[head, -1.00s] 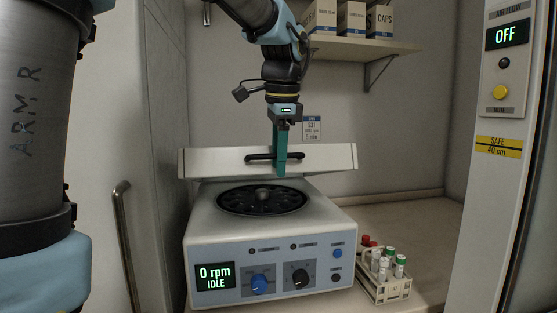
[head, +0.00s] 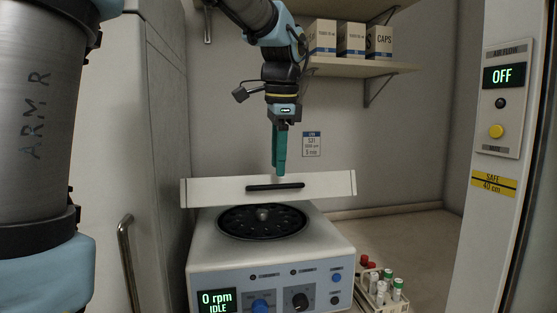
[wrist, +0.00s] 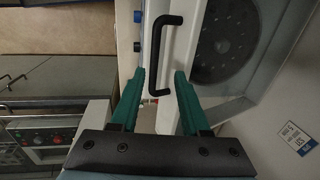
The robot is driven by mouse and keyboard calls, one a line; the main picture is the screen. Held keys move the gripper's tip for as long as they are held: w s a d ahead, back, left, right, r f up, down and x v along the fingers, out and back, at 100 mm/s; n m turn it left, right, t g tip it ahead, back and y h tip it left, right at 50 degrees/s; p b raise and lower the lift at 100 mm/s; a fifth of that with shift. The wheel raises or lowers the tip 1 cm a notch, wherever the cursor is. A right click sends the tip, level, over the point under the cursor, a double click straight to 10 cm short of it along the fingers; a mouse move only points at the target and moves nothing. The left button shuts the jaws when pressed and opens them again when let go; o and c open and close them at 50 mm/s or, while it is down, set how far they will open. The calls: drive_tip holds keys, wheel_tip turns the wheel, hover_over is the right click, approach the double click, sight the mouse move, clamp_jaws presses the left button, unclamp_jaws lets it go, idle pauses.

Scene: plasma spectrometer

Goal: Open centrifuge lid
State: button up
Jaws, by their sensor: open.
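The dark rotor (head: 262,221) is exposed. A black bar handle (head: 275,186) runs along the lid; in the wrist view the handle (wrist: 159,55) lies beyond the fingertips. My gripper (head: 279,172) points down just above and behind the handle, with teal fingers. The handle is clear of the fingers. The display reads 0 rpm IDLE.
A rack of capped tubes (head: 381,291) stands right of the centrifuge. A shelf (head: 355,68) with boxes hangs above on the back wall. A tall cabinet (head: 160,140) with a handle flanks the left.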

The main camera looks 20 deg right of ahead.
drive_tip(key=shift+w+r+p, duration=0.15)
drive_tip(key=shift+r+p, duration=1.1)
drive_tip(key=shift+r, duration=0.35)
wheel_tip(320, 180, up, 2)
drive_tip(key=shift+w+r, duration=0.1)
drive_tip(key=shift+w, duration=0.05)
drive_tip(key=shift+c, duration=0.3)
